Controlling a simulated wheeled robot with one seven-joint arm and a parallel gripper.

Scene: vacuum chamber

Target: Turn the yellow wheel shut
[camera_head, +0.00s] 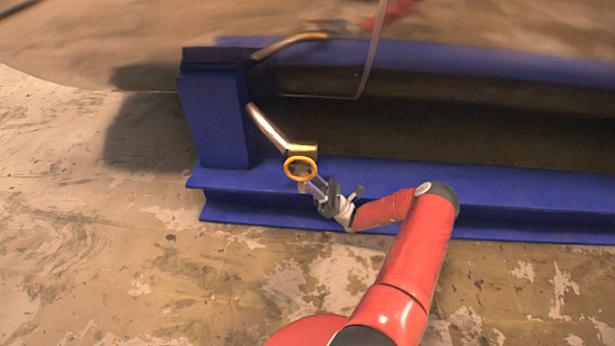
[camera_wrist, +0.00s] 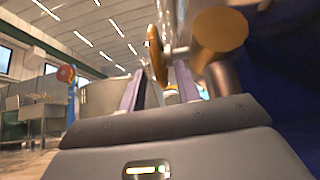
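The yellow wheel (camera_head: 287,168) is a ring on a brass valve body (camera_head: 305,150) at the end of a metal pipe, in front of the blue frame. In the wrist view the wheel (camera_wrist: 156,54) shows nearly edge-on, with the brass body (camera_wrist: 220,33) to its right. My gripper (camera_head: 310,186) is just below and right of the wheel in the head view. In the wrist view its two fingers (camera_wrist: 160,85) stand apart, with the wheel ahead and above the gap. I cannot tell whether a finger touches the wheel.
A blue post (camera_head: 213,120) stands left of the valve. The pipe (camera_head: 268,127) slopes up from the valve towards it. A blue beam (camera_head: 520,188) runs behind and right of my gripper. The floor (camera_head: 120,260) in front is clear.

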